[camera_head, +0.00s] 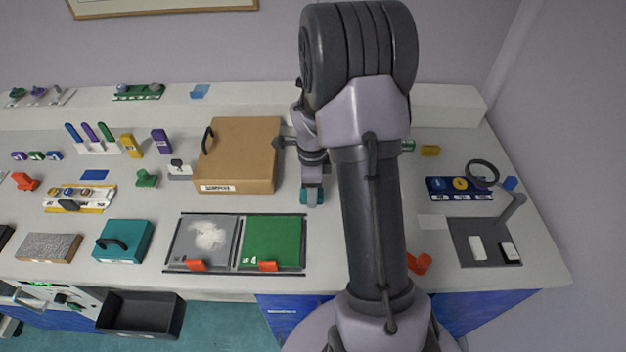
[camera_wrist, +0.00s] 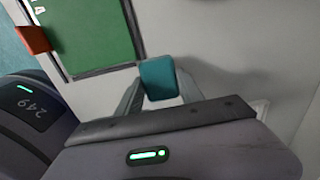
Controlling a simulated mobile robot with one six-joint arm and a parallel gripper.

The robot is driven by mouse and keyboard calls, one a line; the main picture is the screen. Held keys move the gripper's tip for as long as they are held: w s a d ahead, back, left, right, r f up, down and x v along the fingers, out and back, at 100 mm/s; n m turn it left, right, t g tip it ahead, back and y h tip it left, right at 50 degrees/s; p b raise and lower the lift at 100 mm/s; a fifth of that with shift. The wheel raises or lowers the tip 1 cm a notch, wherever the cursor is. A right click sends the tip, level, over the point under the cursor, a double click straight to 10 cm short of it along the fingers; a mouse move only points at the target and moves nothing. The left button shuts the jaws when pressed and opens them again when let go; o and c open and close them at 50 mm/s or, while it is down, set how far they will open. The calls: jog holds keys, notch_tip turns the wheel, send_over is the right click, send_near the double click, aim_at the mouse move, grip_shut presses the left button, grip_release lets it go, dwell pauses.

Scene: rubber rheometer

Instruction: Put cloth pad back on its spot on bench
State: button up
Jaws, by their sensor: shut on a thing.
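My gripper (camera_wrist: 158,88) is shut on a small teal block-like pad, which I take to be the cloth pad (camera_wrist: 157,72); it sits between the two fingers in the wrist view. In the head view the pad (camera_head: 304,196) hangs at the end of my gripper (camera_head: 312,190), over the pale bench (camera_head: 345,278), right of the brown box and behind the green panel. I cannot tell whether the pad touches the bench. I cannot make out its marked spot with certainty; my arm hides part of the bench.
The green panel (camera_head: 271,241) with an orange clip (camera_head: 267,266) lies close to the pad. A brown box (camera_head: 238,150) stands behind left. A teal box (camera_head: 124,240) is farther left. A grey mat (camera_head: 470,252) with a magnifier (camera_head: 482,172) nearby is at right.

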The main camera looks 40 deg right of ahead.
jog(key=w+d, duration=0.1)
jog(key=w, duration=0.1)
jog(key=w+d, duration=0.3)
jog(key=w, duration=0.1)
jog(key=shift+d+f+b, duration=0.15)
jog(key=shift+f+b, duration=0.15)
jog(key=shift+f, duration=0.1)
notch_tip(320, 180, down, 4)
jog(key=shift+r+b, duration=0.2)
jog(key=shift+b, duration=0.6)
jog(key=shift+r, duration=0.1)
jog(key=shift+s, duration=0.1)
jog(key=o, duration=1.3)
